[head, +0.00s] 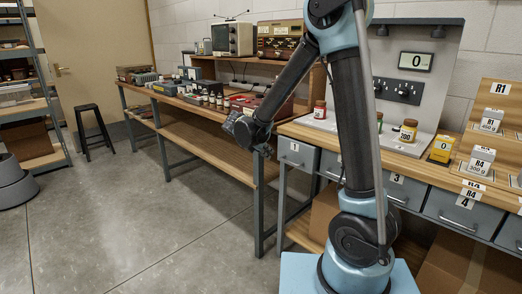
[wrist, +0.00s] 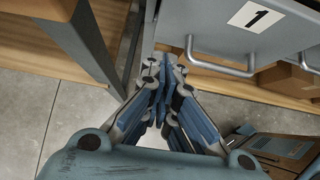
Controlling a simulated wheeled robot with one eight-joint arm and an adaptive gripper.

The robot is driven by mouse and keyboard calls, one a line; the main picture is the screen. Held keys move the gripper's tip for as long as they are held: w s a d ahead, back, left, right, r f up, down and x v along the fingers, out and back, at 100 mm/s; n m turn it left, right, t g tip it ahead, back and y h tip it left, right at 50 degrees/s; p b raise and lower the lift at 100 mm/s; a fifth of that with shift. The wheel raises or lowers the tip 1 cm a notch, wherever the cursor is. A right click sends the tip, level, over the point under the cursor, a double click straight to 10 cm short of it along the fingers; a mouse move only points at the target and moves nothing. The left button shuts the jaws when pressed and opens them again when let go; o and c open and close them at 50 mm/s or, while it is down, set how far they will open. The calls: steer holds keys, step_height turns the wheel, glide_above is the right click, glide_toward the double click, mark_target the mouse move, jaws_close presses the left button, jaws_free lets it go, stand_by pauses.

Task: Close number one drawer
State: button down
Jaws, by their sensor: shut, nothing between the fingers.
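The number one drawer (head: 296,155) is the grey drawer at the left end of the right-hand bench, with a white "1" label. In the wrist view its front (wrist: 222,22) fills the upper right, with a bar handle (wrist: 222,71) below the label. How far it stands out from the bench is hard to tell. My gripper (wrist: 164,62) is shut and empty, pointing at the lower left part of the drawer front, left of the handle. Contact cannot be made out. In the head view my gripper (head: 266,150) is small and dark, just left of the drawer.
More grey drawers, such as number three (head: 398,187), run to the right under the worktop. Jars and labelled boxes (head: 478,160) stand on top. A cardboard box (head: 325,213) sits on the lower shelf. A long wooden bench (head: 205,150) stands left; the floor (head: 130,220) before it is clear.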

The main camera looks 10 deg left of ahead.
steer(key=shift+w+d+f, duration=0.15)
steer(key=shift+w+d, duration=0.6)
steer(key=shift+w, duration=0.2)
steer(key=shift+w+d+f, duration=0.1)
steer(key=shift+w+d, duration=0.6)
steer(key=shift+w, duration=0.2)
